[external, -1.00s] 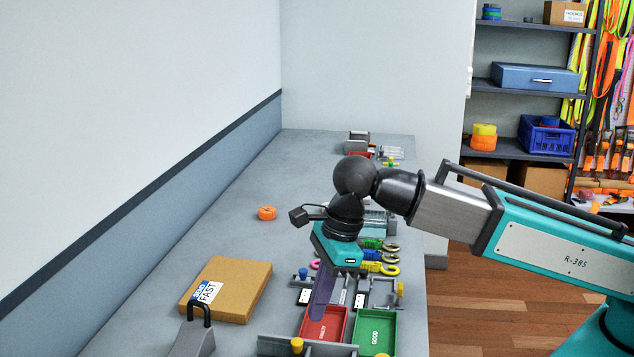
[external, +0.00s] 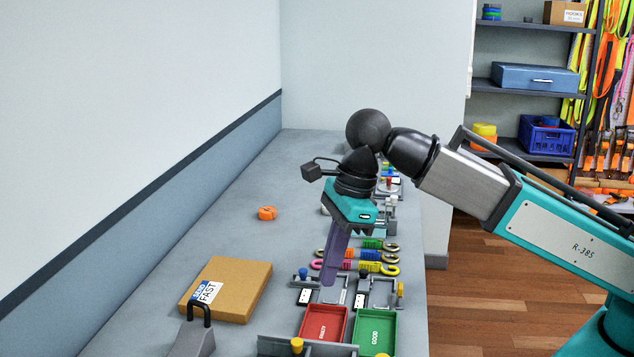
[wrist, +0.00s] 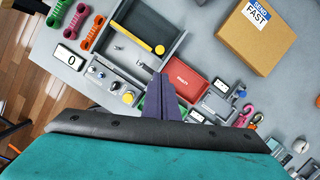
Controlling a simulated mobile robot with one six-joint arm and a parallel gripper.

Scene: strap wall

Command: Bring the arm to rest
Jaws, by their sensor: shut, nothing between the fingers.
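My gripper (external: 331,272) hangs from my teal arm over the bench, pointing down, with its purple fingers together and nothing between them. In the external view the fingertips are above the bench, just beyond the red tray (external: 323,322) and left of the green tray (external: 376,330). In the wrist view the shut fingers (wrist: 161,88) stand in front of the red tray (wrist: 185,78) and hide most of the green tray.
A cardboard box (external: 232,288) lies on the bench at left, with a grey block with a black handle (external: 196,338) nearer. Coloured straps with rings (external: 375,256) lie beyond the trays. An orange roll (external: 267,213) sits farther back. The bench's left middle is clear.

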